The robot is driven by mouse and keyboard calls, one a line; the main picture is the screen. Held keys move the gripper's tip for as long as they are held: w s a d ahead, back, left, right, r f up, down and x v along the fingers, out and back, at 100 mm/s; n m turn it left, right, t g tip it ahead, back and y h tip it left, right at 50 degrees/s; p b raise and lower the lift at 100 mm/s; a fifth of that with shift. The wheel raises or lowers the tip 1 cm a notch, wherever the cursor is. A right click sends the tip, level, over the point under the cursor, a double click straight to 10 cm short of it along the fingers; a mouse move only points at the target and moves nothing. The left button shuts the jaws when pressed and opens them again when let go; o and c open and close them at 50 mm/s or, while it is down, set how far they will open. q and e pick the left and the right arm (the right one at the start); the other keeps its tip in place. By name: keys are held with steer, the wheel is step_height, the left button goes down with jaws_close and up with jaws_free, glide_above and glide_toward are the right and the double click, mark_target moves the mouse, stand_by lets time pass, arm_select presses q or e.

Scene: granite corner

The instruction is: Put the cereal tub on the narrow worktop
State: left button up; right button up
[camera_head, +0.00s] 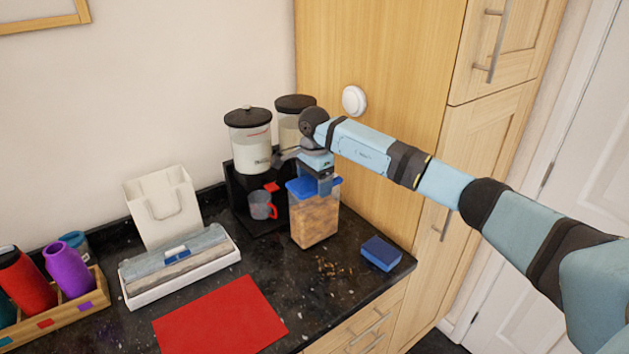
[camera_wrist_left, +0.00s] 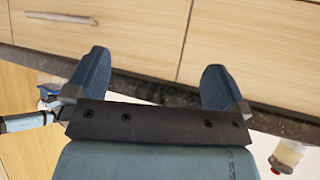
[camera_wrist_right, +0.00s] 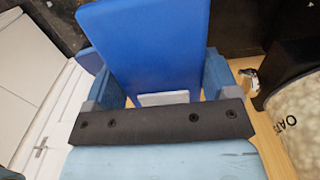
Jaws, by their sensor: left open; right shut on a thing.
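The cereal tub (camera_head: 315,220) is clear with a blue lid and brown flakes inside. It is upright at the dark granite worktop (camera_head: 350,290), right of the black stand; I cannot tell whether its base touches the stone. My right gripper (camera_head: 323,184) comes from above and is shut on the tub at its lid. In the right wrist view the blue lid (camera_wrist_right: 150,45) fills the space between the fingers. My left gripper (camera_wrist_left: 158,82) is open and empty, facing wooden drawer fronts; it is outside the head view. I cannot tell which stretch is the narrow worktop.
Crumbs (camera_head: 332,268) and a blue sponge (camera_head: 380,252) lie right of the tub. A red mat (camera_head: 220,315) lies in front. A red-handled mug (camera_head: 262,205) and canisters (camera_head: 250,140) are left of and behind it. A tall wooden cupboard (camera_head: 400,60) stands close on the right.

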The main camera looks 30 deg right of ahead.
steer(key=shift+f, duration=0.1)
steer(key=o, duration=1.5)
steer(key=shift+r, duration=0.6)
step_height(320, 180, up, 11)
steer(key=shift+r+b, duration=0.1)
steer(key=shift+b, duration=1)
